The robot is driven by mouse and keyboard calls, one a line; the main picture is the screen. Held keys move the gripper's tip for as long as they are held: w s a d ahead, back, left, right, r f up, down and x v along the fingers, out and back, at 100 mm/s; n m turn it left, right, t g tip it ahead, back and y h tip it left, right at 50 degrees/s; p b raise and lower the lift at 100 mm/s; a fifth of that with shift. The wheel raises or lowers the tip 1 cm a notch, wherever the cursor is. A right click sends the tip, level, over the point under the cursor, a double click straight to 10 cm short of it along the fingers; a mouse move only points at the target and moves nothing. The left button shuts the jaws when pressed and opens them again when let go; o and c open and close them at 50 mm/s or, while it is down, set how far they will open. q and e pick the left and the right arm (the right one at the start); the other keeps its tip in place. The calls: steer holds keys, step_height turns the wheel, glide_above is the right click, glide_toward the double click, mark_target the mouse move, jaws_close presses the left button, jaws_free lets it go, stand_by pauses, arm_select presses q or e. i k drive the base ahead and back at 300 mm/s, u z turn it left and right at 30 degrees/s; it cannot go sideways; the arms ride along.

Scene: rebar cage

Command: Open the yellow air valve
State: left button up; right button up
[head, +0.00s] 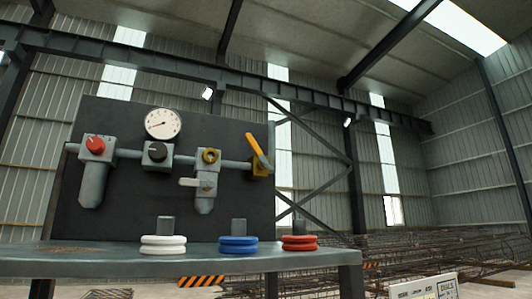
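The yellow air valve (261,168) sits at the right end of a grey horizontal pipe on a dark upright panel. Nothing touches the lever. Neither of my grippers is in the head view.
The panel (120,215) also carries a red knob (95,144), a black knob (157,151), a gauge (163,123) and a brass fitting (210,156). White (163,245), blue (238,245) and red (299,243) ring stacks stand on the bench (100,260) in front. Rebar (430,258) lies behind right.

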mark_target(248, 138)
steer(key=z, duration=0.55)
steer(key=k, duration=1.25)
steer(key=z, duration=0.45)
